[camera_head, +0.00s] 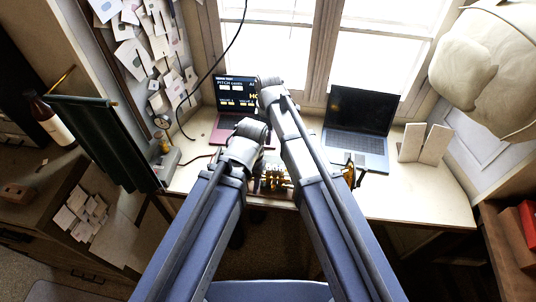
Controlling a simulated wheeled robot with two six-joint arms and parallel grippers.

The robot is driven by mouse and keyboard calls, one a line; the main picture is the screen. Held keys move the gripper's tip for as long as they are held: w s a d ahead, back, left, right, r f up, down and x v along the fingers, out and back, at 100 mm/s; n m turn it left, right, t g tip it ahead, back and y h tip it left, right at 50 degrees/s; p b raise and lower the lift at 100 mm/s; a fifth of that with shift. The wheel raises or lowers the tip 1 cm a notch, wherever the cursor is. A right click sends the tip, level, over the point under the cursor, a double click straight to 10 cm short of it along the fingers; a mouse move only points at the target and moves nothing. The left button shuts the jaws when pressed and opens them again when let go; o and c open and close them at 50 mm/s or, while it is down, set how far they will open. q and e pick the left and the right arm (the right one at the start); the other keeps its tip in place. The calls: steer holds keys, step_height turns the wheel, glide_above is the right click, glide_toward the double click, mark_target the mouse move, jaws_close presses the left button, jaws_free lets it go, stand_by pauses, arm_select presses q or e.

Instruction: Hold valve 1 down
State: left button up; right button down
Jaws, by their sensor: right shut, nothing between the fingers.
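The brass horn (272,181) lies on the desk, seen in the gap between my two arms. Its gold valve parts show there, but it is too small and too covered to tell valve 1 apart or whether it is down. A gold part (349,172) also shows right of my right arm, beside a dark piece. My right gripper (271,163) is shut and empty, near the valves and mostly covered by my arm links. I cannot tell whether it touches a valve. My left gripper is hidden behind my left arm.
The desk (430,200) has free room at its right. A laptop (357,125) and a pitch display screen (237,97) stand behind the horn. A folded white card (425,143) stands at right. A bottle (52,122) stands at far left.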

mark_target(268, 165)
steer(key=shift+w+r, duration=0.15)
stand_by(0.3)
step_height(268, 165, down, 14)
steer(key=b, duration=1.4)
step_height(268, 165, down, 2)
steer(key=shift+f+b, duration=0.1)
steer(key=shift+b, duration=1)
steer(key=shift+s+r, duration=0.2)
steer(key=shift+f, duration=0.1)
